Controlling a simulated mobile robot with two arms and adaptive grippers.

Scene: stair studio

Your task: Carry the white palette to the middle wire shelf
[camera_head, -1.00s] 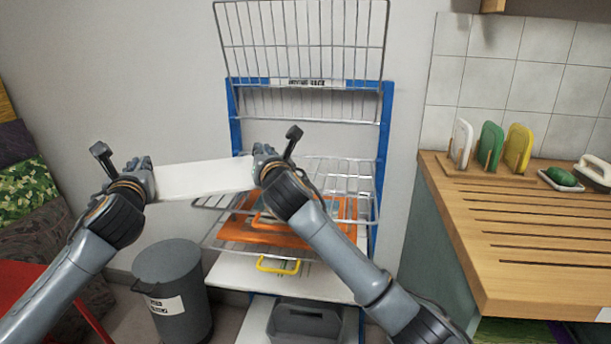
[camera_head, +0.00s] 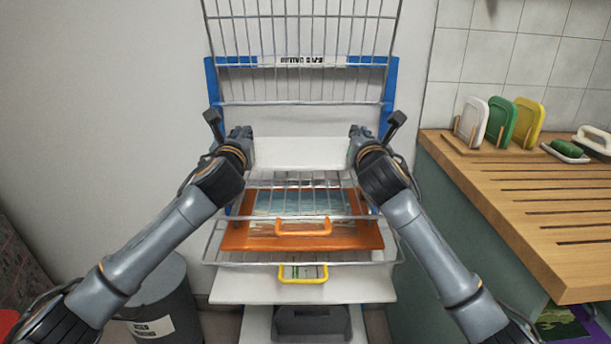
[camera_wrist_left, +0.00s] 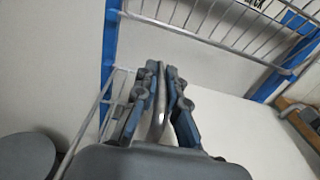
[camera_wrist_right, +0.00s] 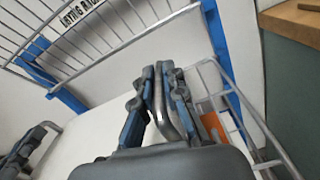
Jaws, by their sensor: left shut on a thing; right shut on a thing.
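The white palette (camera_head: 302,152) is held level between my two grippers, in front of the blue drying rack (camera_head: 214,85). In the head view the palette appears just above a wire shelf (camera_head: 300,180), below the raised wire shelf (camera_head: 300,45). Whether it touches the lower shelf I cannot tell.
An orange tray (camera_head: 350,236) and a white board with a yellow handle (camera_head: 303,280) sit lower in the rack. A grey bin (camera_head: 165,300) stands at the left. A wooden counter (camera_head: 500,200) with coloured boards (camera_head: 500,121) is close at the right.

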